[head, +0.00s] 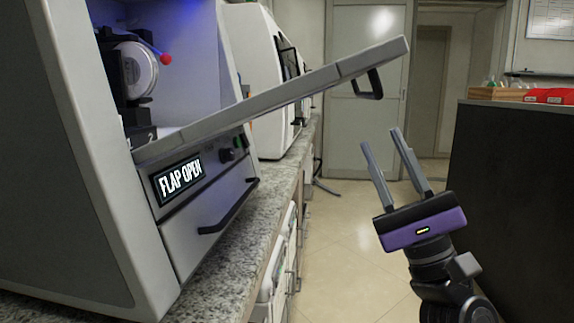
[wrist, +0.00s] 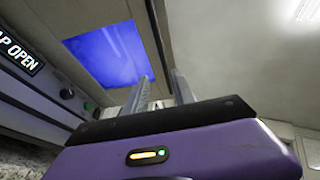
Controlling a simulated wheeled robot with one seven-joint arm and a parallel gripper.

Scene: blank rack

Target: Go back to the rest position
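My gripper (head: 378,152) is raised over the aisle to the right of the machine, its two grey fingers apart with nothing between them. In the wrist view its fingers (wrist: 158,86) also stand apart and empty. The machine (head: 85,200) stands on the counter at the left, and its display (head: 179,178) reads "FLAP OPEN". Its flap (head: 290,93) sticks out over the aisle, sloping up to the right, with a black handle (head: 369,86) near its end. My fingertips are below and apart from the flap in the head view. The wrist view shows the flap's blue-lit window (wrist: 110,55).
A granite counter (head: 232,245) runs along the left, with another white machine (head: 262,75) farther back. A dark cabinet (head: 515,190) stands at the right, bearing a wooden tray (head: 495,93) and red items (head: 548,96).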

